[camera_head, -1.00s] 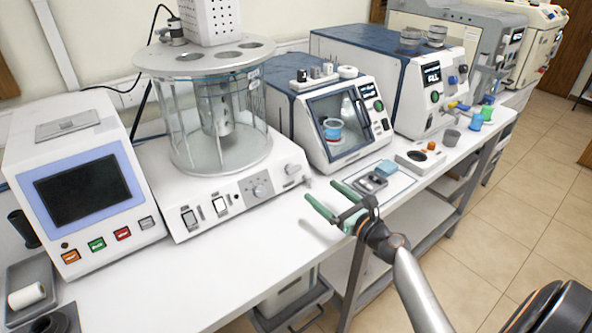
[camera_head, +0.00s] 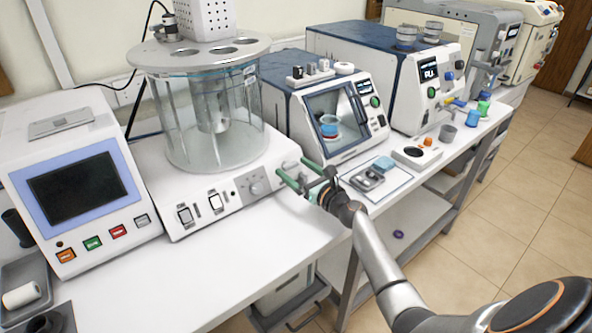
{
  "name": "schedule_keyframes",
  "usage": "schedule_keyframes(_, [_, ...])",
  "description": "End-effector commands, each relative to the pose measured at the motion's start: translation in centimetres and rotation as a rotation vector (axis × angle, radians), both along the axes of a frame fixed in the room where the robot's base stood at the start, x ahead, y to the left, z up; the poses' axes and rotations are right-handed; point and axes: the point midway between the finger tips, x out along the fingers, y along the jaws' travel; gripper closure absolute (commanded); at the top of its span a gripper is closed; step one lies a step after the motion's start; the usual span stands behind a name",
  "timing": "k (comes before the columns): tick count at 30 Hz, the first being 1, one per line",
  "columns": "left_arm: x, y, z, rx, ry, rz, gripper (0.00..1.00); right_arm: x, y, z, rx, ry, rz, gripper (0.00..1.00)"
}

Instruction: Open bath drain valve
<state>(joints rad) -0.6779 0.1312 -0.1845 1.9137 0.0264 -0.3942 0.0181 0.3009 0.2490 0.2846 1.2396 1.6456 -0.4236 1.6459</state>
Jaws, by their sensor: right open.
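The glass bath (camera_head: 218,120) stands on a white control base (camera_head: 226,200) on the bench. Its front panel has switches and a round knob (camera_head: 255,188). The drain valve is at the base's right front corner, where a small grey fitting (camera_head: 290,165) shows partly behind my fingers. My right gripper (camera_head: 294,174) has green fingers and is open. Its fingertips are at that corner, one above the other, close around or beside the fitting; I cannot tell whether they touch it. My left gripper is not in view.
A white device with a dark screen (camera_head: 85,187) stands at the left. A blue-white windowed instrument (camera_head: 335,120) stands right of the bath. A small tray with metal parts (camera_head: 370,180) lies near the bench edge. The bench front (camera_head: 190,275) is clear.

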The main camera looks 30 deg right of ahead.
Motion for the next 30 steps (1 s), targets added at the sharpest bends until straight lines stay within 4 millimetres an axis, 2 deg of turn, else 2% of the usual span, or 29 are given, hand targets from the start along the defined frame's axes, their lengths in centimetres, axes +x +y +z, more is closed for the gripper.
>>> schedule_keyframes(2, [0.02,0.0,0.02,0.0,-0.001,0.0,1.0,-0.01,0.0,0.02,0.0,0.0,0.0,0.07])
schedule_keyframes(5, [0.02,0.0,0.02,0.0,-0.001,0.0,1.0,-0.02,0.0,0.02,0.0,0.0,0.0,0.18])
schedule_keyframes(25, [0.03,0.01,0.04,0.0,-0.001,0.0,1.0,-0.03,0.01,0.0,0.0,0.0,0.0,0.93])
schedule_keyframes(30, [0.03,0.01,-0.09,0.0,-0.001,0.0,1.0,-0.04,-0.02,-0.05,-0.007,-0.001,0.003,0.93])
